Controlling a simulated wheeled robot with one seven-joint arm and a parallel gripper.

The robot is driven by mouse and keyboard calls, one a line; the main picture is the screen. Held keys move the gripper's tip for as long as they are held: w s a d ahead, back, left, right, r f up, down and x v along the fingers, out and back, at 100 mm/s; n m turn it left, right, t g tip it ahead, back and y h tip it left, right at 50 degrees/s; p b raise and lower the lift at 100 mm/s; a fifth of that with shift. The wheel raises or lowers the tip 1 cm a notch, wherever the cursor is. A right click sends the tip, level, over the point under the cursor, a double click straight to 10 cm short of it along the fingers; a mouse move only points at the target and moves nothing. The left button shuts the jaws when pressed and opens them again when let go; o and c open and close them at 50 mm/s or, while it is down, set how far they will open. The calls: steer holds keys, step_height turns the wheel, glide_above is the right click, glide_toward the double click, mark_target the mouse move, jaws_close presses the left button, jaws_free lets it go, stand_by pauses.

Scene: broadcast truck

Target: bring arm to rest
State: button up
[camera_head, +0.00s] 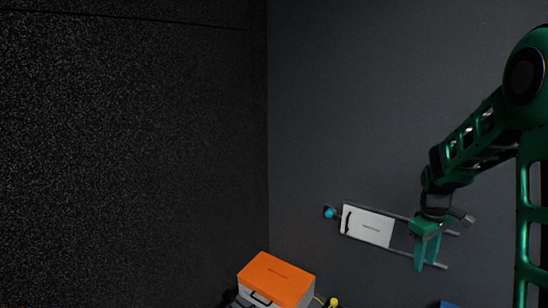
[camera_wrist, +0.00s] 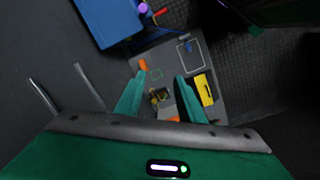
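My green arm reaches in from the right edge in the head view. My gripper (camera_head: 427,252) hangs at its end with the fingers pointing down, in front of a wall rack with two grey rails. In the wrist view my gripper (camera_wrist: 160,97) shows two teal fingers set apart. I cannot tell from the head view whether the fingers touch the rails.
A white panel (camera_head: 367,226) sits on the wall rack (camera_head: 400,250). An orange-lidded case (camera_head: 276,278) stands at the bottom. In the wrist view a blue box (camera_wrist: 105,20) is upper left, and a grey surface with a yellow item (camera_wrist: 204,89) lies below. The left wall area is clear.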

steer(key=s+a+r+m, duration=0.1)
steer(key=s+r+m, duration=0.2)
steer(key=s, duration=0.7)
steer(key=s+r+m+y, duration=0.1)
steer(key=s+r+m, duration=0.3)
steer(key=s, duration=0.7)
steer(key=s+a+r+m, duration=0.1)
steer(key=s+r+m, duration=0.2)
steer(key=s, duration=0.7)
steer(key=shift+s+a+r+m, duration=0.25)
steer(key=shift+s+a+m, duration=0.05)
steer(key=shift+m, duration=0.2)
steer(key=shift+w+f, duration=0.25)
steer(key=shift+w, duration=0.4)
steer(key=shift+c, duration=0.5)
steer(key=shift+d, duration=0.1)
